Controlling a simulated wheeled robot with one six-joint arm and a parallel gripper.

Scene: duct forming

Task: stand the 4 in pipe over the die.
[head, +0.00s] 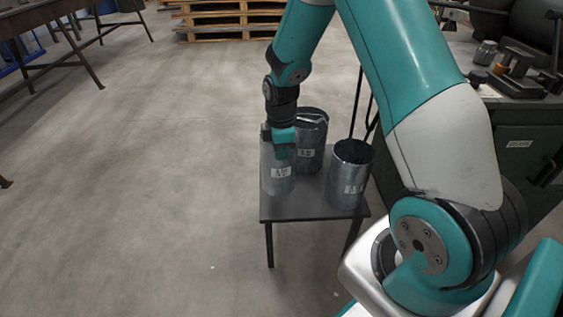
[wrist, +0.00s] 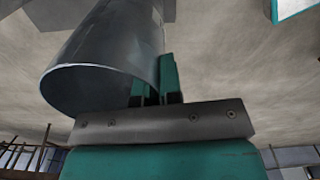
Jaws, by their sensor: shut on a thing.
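My gripper (head: 284,150) is shut on the upper wall of a grey metal pipe (head: 277,180) at the left of a small dark table. This pipe is upright and carries a white label too small to read surely, so I cannot confirm its size. I cannot tell whether its base touches the table. In the wrist view the fingers (wrist: 157,88) pinch the wall of the pipe (wrist: 110,50), whose round rim faces the camera. I cannot pick out the die for certain in either view.
Two more labelled pipes stand on the small table (head: 307,207): one behind (head: 312,155) and one at the right (head: 350,185). A dark green bench (head: 515,145) with metal fittings (head: 515,65) is at the right. Pallets (head: 225,20) lie at the back.

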